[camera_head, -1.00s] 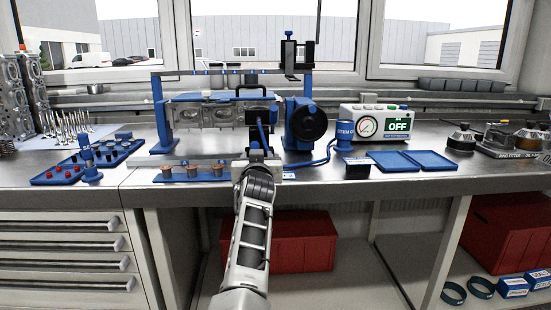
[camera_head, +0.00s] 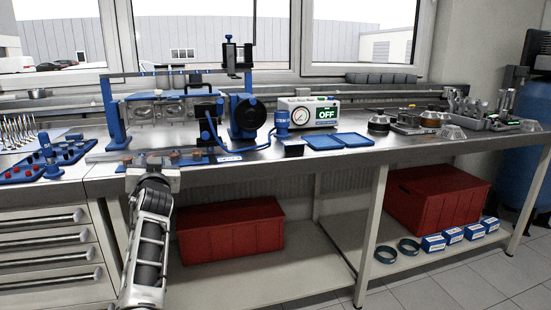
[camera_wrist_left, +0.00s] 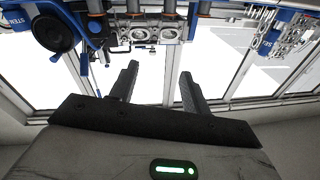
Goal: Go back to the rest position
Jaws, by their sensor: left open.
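My left gripper (camera_head: 150,160) is at the front edge of the workbench (camera_head: 340,152), in front of the blue fixture. Its fingers are hard to make out in the head view. In the left wrist view the left gripper (camera_wrist_left: 158,78) has its two dark fingers apart with nothing between them. That view is upside down, with the bench things along its top edge. My right gripper is in neither view.
A blue fixture (camera_head: 114,118) holds a metal cylinder head close ahead. A gauge box (camera_head: 307,113) reading OFF and a blue tray (camera_head: 325,142) stand to its right. Red bins (camera_head: 230,232) sit on the lower shelf. Drawers (camera_head: 45,245) are at left. Floor at the right front is clear.

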